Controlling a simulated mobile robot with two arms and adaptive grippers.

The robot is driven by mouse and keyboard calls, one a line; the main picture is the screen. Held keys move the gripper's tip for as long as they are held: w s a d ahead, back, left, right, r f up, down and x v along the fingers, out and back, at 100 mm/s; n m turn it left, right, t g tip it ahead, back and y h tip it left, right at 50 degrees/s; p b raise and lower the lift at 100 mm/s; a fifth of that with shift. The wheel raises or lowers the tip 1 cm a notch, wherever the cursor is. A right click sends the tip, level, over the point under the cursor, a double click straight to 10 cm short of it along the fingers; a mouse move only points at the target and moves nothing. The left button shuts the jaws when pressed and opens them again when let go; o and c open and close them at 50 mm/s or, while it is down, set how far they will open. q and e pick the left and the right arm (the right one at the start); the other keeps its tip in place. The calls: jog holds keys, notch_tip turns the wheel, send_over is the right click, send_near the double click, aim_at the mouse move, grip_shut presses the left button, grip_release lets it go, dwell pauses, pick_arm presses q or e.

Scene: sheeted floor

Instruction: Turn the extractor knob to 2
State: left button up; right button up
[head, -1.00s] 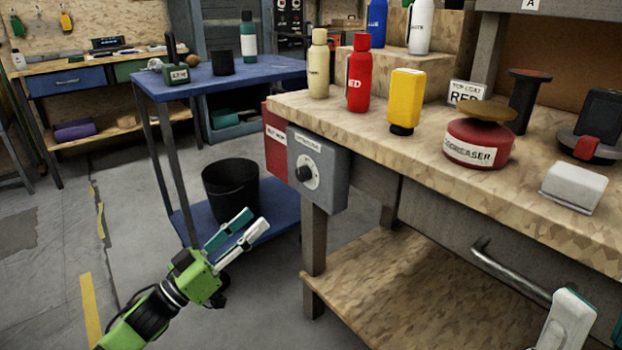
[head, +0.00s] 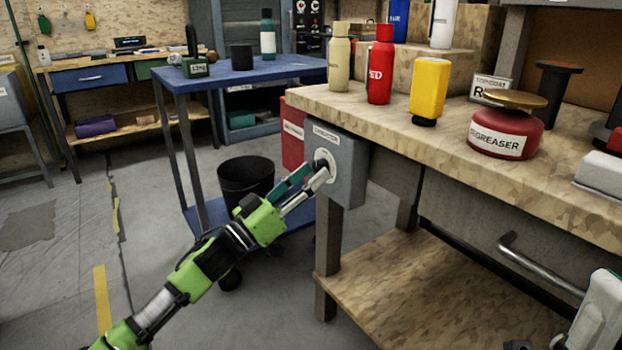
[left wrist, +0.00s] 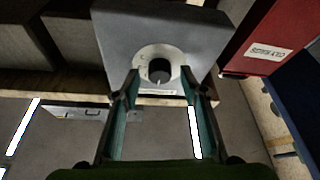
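The extractor box (head: 346,185) is a grey box on the front left corner of the workbench, with a label on its front. Its round light dial plate shows, and the black knob (left wrist: 159,70) sits at the centre of the plate in the left wrist view. My left gripper (head: 316,170) reaches up to the dial; its fingers hide the knob in the head view. In the left wrist view the two fingers (left wrist: 160,82) are apart, one on each side of the knob, with gaps between. My right gripper (head: 598,305) shows only partly at the lower right edge.
A red box (head: 293,133) hangs beside the grey box. Bottles and a degreaser tin (head: 505,135) stand on the workbench (head: 440,150). A blue cart (head: 250,76) and a black bin (head: 246,180) stand behind my left arm. The floor at left is clear.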

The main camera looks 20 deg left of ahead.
pick_arm(q)
jog(key=shift+w+d+r, duration=0.15)
jog(key=shift+w+d, duration=0.05)
jog(key=shift+w, duration=0.15)
jog(key=c, duration=1.1)
jog(key=shift+c, duration=0.2)
